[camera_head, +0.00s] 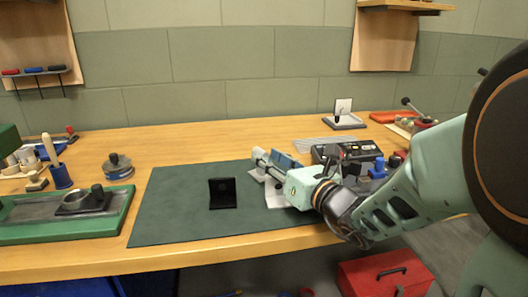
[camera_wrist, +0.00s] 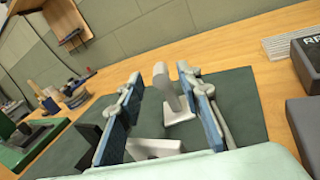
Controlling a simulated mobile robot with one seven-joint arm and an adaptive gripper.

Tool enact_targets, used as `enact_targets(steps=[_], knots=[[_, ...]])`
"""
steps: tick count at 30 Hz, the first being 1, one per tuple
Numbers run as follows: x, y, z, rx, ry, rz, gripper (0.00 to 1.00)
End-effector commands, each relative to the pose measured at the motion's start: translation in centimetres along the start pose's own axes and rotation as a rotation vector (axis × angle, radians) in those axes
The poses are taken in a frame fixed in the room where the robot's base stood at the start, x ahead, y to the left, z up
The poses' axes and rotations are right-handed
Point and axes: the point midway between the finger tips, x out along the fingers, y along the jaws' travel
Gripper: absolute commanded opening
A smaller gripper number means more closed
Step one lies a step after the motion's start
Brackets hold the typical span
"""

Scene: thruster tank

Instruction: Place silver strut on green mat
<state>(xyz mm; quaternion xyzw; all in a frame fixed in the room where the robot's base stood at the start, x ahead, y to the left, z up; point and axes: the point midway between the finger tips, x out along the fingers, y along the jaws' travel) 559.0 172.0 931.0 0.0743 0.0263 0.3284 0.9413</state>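The silver strut (camera_wrist: 170,90) shows in the wrist view as a pale grey bar between and beyond my gripper's fingers, with flat pale plates at its foot. In the head view, pale flat parts (camera_head: 275,197) lie on the green mat (camera_head: 175,200) below my gripper (camera_head: 272,160), which hides most of the rest. I cannot tell whether all the pale parts are one piece. In the wrist view my gripper (camera_wrist: 165,115) is open, its blue-padded fingers wide apart, with clear gaps to the bar. The mat also shows there (camera_wrist: 243,95).
A black angle bracket (camera_head: 222,193) stands on the mat left of my gripper. A green-edged tray (camera_head: 60,232) with a metal part lies at the left. A black device (camera_head: 350,152) and blue and red small parts stand right of the mat. The mat's left part is clear.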

Motion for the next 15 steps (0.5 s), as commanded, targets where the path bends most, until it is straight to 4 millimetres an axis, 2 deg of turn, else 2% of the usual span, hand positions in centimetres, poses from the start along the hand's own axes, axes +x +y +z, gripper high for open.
enact_targets(steps=[3,9,15], knots=[[-2.9,-0.1,0.3,0.0,-0.001,-0.005,0.33],[-7.0,-0.1,0.2,0.001,-0.001,-0.004,0.33],[-8.6,-0.1,0.0,-0.001,-0.001,-0.001,0.33]])
